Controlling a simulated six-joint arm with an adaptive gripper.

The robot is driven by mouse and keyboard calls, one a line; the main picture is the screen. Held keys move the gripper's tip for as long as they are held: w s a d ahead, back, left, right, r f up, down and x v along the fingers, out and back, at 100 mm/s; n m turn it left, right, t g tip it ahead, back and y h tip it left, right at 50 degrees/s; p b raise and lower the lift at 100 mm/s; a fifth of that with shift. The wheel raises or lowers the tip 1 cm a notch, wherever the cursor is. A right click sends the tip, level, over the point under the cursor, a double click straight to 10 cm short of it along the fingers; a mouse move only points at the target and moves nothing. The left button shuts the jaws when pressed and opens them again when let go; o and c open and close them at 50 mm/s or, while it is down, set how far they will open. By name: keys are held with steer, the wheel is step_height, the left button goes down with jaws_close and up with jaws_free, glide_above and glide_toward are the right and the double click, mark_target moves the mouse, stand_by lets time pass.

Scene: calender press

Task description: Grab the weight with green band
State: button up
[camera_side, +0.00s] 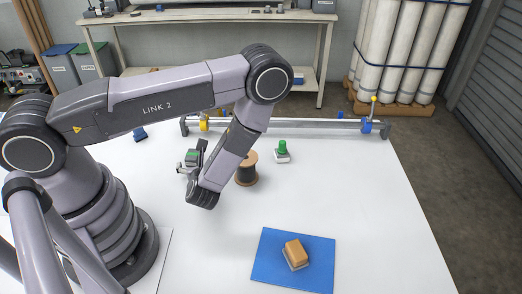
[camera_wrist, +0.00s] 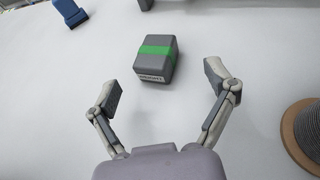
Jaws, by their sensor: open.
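The weight with the green band (camera_wrist: 152,66) is a dark grey block with a green stripe across it and a label on its near side. It stands on the white table just beyond my gripper (camera_wrist: 163,84) in the wrist view, roughly centred between the two fingers. The fingers are spread wide, with clear gaps to the weight on both sides, and nothing is held. In the side view the weight (camera_side: 191,156) shows as a small grey and green shape beside my gripper, partly hidden by it.
A brown cable spool (camera_side: 246,170) stands close to the right of my gripper. Beyond it is a green-topped item (camera_side: 282,152). A blue object (camera_side: 140,134) lies at the back left. A blue mat (camera_side: 262,268) with a tan block (camera_side: 295,252) lies at the front.

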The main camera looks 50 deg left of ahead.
mark_target(194, 157)
steer(key=shift+x, duration=2.65)
steer(key=shift+a+r, duration=0.1)
steer(key=shift+r, duration=0.05)
jaws_close()
